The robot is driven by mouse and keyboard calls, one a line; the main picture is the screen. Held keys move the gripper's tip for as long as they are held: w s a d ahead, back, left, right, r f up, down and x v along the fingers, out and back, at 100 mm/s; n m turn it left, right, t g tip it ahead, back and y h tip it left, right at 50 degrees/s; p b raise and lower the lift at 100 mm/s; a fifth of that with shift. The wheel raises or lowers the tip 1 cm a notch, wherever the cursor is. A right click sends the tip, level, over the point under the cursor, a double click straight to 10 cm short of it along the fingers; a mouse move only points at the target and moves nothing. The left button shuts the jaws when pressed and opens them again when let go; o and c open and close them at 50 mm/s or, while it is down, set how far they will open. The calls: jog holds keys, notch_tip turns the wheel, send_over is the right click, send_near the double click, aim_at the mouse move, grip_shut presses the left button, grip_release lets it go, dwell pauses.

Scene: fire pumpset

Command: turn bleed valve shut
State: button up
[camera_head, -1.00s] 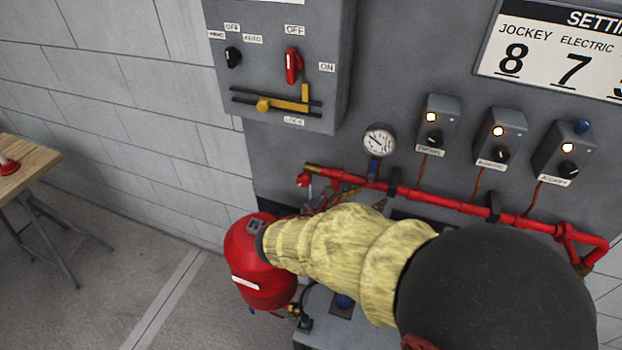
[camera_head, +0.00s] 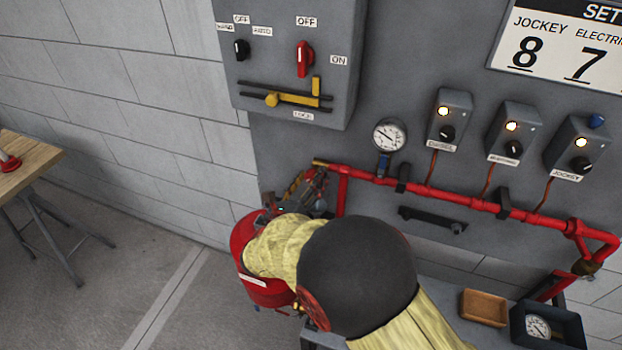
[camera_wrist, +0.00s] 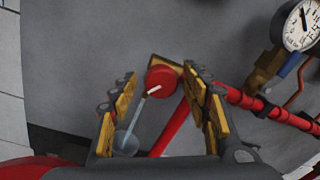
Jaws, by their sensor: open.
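In the wrist view, a round red cap (camera_wrist: 163,79) with a white mark sits at the end of the red pipe. I take it to be the bleed valve. A thin pale rod with a grey rounded end (camera_wrist: 126,141) slants down-left from it. My gripper (camera_wrist: 160,96) is open, with one yellow-padded finger to the left and one to the right of the cap and rod. The right finger is close to the cap; I cannot tell whether it touches. In the head view my gripper (camera_head: 308,186) is at the pipe's left end and hides most of the valve.
The red pipe (camera_head: 450,201) runs right along the grey panel. A pressure gauge (camera_head: 389,134) is just right of the valve. Control boxes (camera_head: 449,120) and a wooden tray (camera_head: 483,307) are to the right.

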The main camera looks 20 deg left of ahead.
jog(key=shift+w, duration=0.25)
jog(key=shift+c, duration=0.5)
jog(key=shift+d, duration=0.1)
jog(key=c, duration=1.1)
